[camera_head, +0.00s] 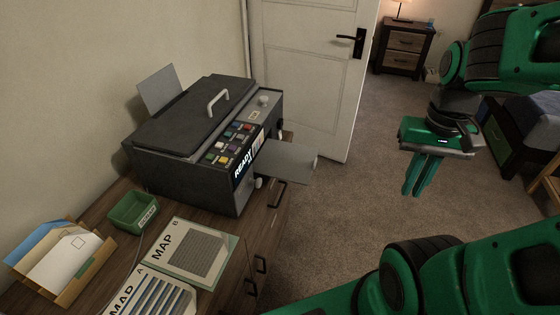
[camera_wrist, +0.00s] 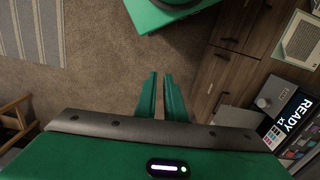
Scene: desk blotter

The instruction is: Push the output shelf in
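The dark grey printer (camera_head: 165,165) stands on a wooden desk at the left in the head view, its front panel reading "READY". The output shelf (camera_head: 288,163), a flat grey plate, sticks out of the printer's front over the desk edge. In the wrist view, the shelf (camera_wrist: 238,117) shows at the right beside the READY panel (camera_wrist: 289,118). My gripper (camera_head: 417,190) hangs in free air to the right of the shelf, well apart from it, fingers pointing down. In the wrist view, my gripper (camera_wrist: 161,76) shows a narrow gap between its fingers and nothing between them.
A white door (camera_head: 310,75) stands behind the shelf. On the desk are a green tray (camera_head: 133,212), map booklets (camera_head: 190,252) and a paper holder (camera_head: 65,262). Drawer handles (camera_head: 261,263) project from the desk front. Carpet (camera_head: 340,200) lies clear between desk and gripper.

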